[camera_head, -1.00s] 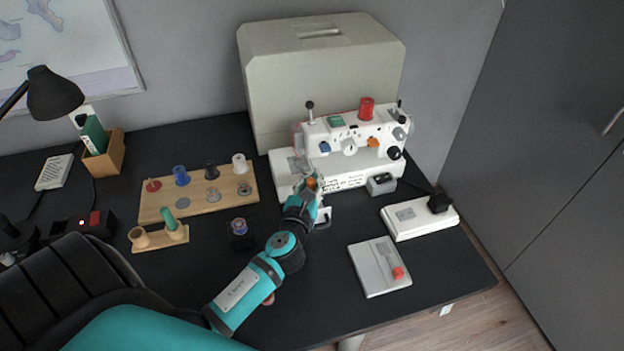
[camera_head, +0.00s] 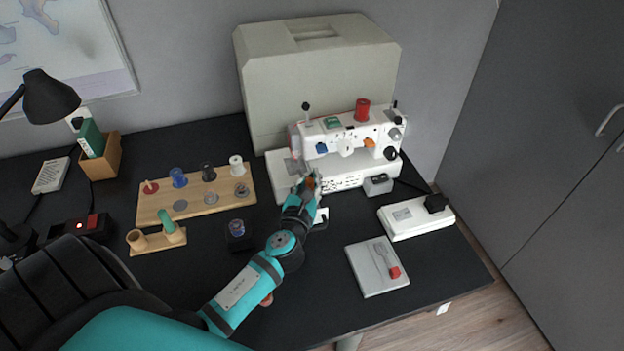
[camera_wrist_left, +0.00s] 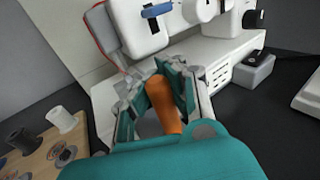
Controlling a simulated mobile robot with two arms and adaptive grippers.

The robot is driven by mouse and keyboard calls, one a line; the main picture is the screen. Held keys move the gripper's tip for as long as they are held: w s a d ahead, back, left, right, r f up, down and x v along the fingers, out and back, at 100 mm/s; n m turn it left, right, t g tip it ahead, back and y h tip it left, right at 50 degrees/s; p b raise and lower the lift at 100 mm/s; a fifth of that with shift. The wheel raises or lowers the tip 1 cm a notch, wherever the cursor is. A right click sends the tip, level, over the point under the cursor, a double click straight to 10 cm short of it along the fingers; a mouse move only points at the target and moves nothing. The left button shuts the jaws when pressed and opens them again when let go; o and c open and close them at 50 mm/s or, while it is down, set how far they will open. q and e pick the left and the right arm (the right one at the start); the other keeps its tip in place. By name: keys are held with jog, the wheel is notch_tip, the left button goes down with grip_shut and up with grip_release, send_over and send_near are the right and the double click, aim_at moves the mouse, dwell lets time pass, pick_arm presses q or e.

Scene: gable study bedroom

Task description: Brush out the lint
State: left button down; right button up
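The white sewing machine (camera_head: 340,150) stands at the back of the black desk, and its arm, bed and front text show in the head view. My left gripper (camera_head: 311,183) is at the front left of the machine's bed. In the left wrist view, its fingers (camera_wrist_left: 160,80) close around an orange handle (camera_wrist_left: 162,105), which I take to be the lint brush. The handle's far end is hidden between the fingers and no bristles can be made out. A small white piece (camera_head: 320,215) lies just in front of the machine, partly behind my arm. My right gripper is not in view.
A beige case (camera_head: 318,80) stands behind the machine.

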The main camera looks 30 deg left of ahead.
pick_arm(q)
jog(key=shift+s+a, duration=0.15)
jog(key=shift+a, duration=0.25)
dwell(0.5)
jog(key=shift+s, duration=0.3)
dwell(0.4)
jog(key=shift+s+d+p, duration=0.1)
jog(key=shift+s+p, duration=0.2)
jog(key=shift+p, duration=0.05)
dwell(0.4)
jog(key=shift+d, duration=0.3)
dwell(0.4)
jog(key=shift+w+d, duration=0.1)
jog(key=shift+d, duration=0.2)
dwell(0.5)
jog(key=shift+w+p, duration=0.3)
jog(key=shift+p, duration=0.05)
jog(key=shift+w+a, duration=0.1)
jog(key=shift+w, duration=0.15)
dwell(0.8)
jog(key=shift+w+a, duration=0.1)
jog(key=shift+a, duration=0.2)
dwell(0.5)
jog(key=shift+p, duration=0.3)
